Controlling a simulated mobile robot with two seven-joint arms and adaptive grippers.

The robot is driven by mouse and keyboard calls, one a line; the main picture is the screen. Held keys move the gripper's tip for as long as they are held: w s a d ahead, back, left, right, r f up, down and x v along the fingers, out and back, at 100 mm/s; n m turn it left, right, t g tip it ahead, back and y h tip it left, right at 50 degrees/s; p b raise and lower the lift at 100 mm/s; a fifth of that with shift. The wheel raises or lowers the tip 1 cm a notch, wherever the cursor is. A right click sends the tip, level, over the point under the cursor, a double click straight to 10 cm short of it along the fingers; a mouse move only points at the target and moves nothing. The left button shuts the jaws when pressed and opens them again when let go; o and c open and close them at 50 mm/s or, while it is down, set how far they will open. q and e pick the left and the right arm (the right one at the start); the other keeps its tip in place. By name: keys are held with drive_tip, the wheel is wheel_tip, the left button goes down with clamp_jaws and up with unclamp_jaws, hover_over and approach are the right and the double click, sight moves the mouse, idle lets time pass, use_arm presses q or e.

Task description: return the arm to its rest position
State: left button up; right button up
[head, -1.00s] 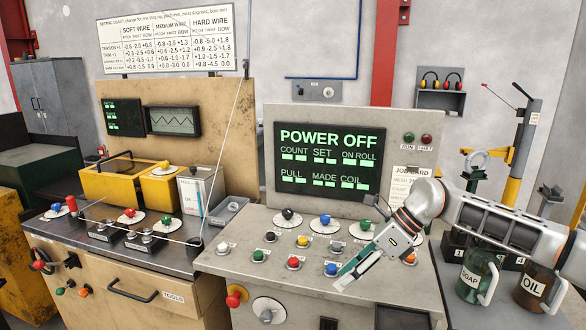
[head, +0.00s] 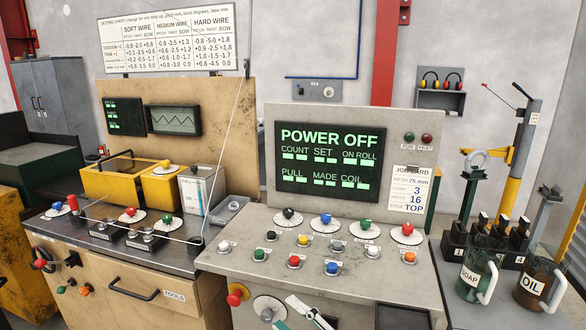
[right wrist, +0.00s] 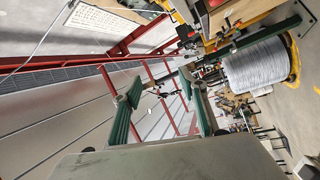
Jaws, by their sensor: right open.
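My right gripper (head: 284,311) shows only in part at the bottom edge of the head view, in front of the control desk's front face. Its pale fingers with green pads are spread apart. In the right wrist view, the gripper (right wrist: 158,86) is open, with two green fingers wide apart and nothing between them. The rest of my right arm is below the head view. My left gripper is not in view.
The control desk (head: 215,260) carries several coloured knobs and a screen (head: 330,160) reading POWER OFF. A red knob (head: 236,295) sticks out of its front. SOAP (head: 476,275) and OIL (head: 535,283) jugs stand at right. The wrist view shows a wire spool (right wrist: 257,65).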

drive_tip(key=s+d+f+m+g+h, duration=0.1)
drive_tip(key=s+d+f+m+h, duration=0.3)
drive_tip(key=f, duration=0.6)
drive_tip(key=s+d+f+m+h, duration=0.5)
drive_tip(key=s+d+f+m, duration=0.4)
drive_tip(key=d+f, duration=0.1)
drive_tip(key=s+d+f+m+g+h, duration=0.1)
drive_tip(key=s+d+f+m+h, duration=0.4)
drive_tip(key=s+d+f+m, duration=0.2)
wheel_tip(320, 180, down, 3)
drive_tip(key=shift+s+d+r+g, duration=0.1)
drive_tip(key=shift+s+d+g, duration=0.2)
drive_tip(key=shift+d, duration=0.45)
